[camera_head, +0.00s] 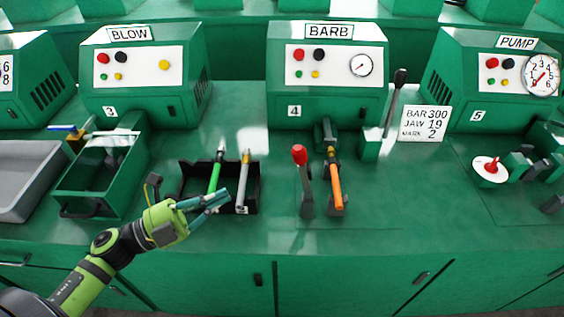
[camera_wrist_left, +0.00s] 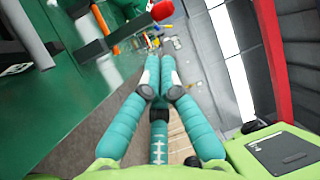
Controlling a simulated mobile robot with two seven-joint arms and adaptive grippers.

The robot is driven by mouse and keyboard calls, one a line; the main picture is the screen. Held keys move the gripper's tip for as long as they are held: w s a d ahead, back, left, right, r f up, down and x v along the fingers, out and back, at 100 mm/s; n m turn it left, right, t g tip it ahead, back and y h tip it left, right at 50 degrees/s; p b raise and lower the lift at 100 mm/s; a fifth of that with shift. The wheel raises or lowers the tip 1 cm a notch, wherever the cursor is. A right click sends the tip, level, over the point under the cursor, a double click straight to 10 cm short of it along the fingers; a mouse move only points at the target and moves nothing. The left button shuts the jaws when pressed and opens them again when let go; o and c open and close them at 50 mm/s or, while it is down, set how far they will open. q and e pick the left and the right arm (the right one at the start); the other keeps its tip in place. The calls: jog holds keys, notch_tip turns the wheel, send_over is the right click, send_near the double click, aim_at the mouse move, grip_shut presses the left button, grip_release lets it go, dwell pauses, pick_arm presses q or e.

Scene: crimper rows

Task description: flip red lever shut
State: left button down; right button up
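The red lever has a red knob (camera_head: 299,155) on a grey shaft and stands nearly upright on the green counter below the BARB unit. An orange-handled lever (camera_head: 335,180) stands just right of it, leaning. My left gripper (camera_head: 229,197), with teal fingers, is over the front of the black tool tray, left of the red lever and apart from it. Its fingers (camera_wrist_left: 160,62) come together near the tips in the left wrist view, with nothing between them. A red rounded shape (camera_wrist_left: 162,10) shows beyond them; I cannot tell if it is the knob. My right gripper is out of view.
The black tray (camera_head: 252,172) holds a green-handled tool (camera_head: 216,172) and a grey one (camera_head: 243,182). A black-knobbed lever (camera_head: 396,90) stands behind, right of the BARB unit (camera_head: 328,72). A green bin (camera_head: 85,190) is at left.

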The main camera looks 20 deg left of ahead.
aim_at(303, 174)
pick_arm(q)
jog(key=p+x, duration=0.5)
jog(key=x, duration=0.9)
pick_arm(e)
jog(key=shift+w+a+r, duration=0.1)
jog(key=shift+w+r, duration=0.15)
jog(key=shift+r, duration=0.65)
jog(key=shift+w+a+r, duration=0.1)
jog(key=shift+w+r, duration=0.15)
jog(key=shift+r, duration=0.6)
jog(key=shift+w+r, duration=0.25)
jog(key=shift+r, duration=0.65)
pick_arm(q)
jog(key=shift+w, duration=0.15)
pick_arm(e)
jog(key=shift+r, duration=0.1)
